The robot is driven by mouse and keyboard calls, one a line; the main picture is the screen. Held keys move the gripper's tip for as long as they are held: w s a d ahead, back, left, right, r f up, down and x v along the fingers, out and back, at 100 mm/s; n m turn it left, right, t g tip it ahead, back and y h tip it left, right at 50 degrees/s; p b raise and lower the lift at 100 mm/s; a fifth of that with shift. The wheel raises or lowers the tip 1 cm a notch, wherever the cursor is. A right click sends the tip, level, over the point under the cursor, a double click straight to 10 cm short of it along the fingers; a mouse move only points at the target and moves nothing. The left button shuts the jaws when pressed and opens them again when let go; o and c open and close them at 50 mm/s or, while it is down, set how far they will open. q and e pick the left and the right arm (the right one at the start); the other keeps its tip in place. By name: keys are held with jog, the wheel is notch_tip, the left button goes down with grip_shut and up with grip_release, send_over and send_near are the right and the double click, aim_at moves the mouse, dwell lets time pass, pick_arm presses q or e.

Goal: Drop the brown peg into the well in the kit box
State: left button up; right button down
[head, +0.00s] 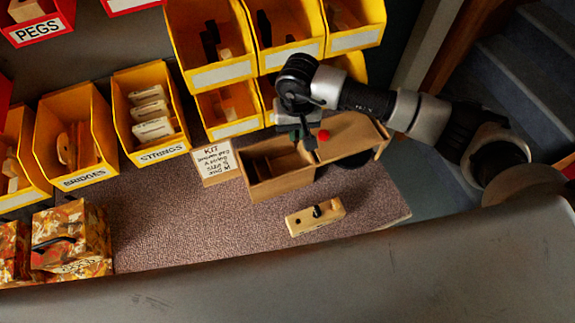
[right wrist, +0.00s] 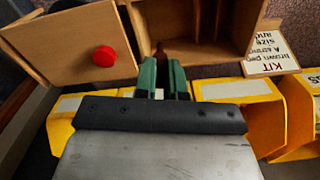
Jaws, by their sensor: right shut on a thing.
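My right gripper (head: 308,138) hangs over the back right part of the open wooden kit box (head: 283,186). In the right wrist view its green fingers (right wrist: 162,78) are shut on the brown peg (right wrist: 159,50), whose dark reddish-brown end shows just past the fingertips. The peg is hard to make out in the head view. The box has compartments split by dividers; the inside also shows in the right wrist view (right wrist: 200,52). The gripper hides part of the interior, and I cannot tell which compartment is the well. My left gripper is not in view.
The box's lid (head: 352,140) with a red knob (head: 323,135) lies to the right. A KIT card (head: 214,160) stands at left. A pale wooden block (head: 315,216) with a dark piece lies in front. Yellow bins (head: 218,72) stand behind. The mat (head: 190,225) has free room.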

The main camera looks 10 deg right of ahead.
jog(key=c, duration=1.1)
grip_release()
jog(key=shift+r, duration=0.15)
jog(key=shift+r, duration=0.4)
notch_tip(320, 180, up, 9)
jog(key=b, duration=0.3)
jog(key=shift+f, duration=0.15)
jog(key=shift+r, duration=0.55)
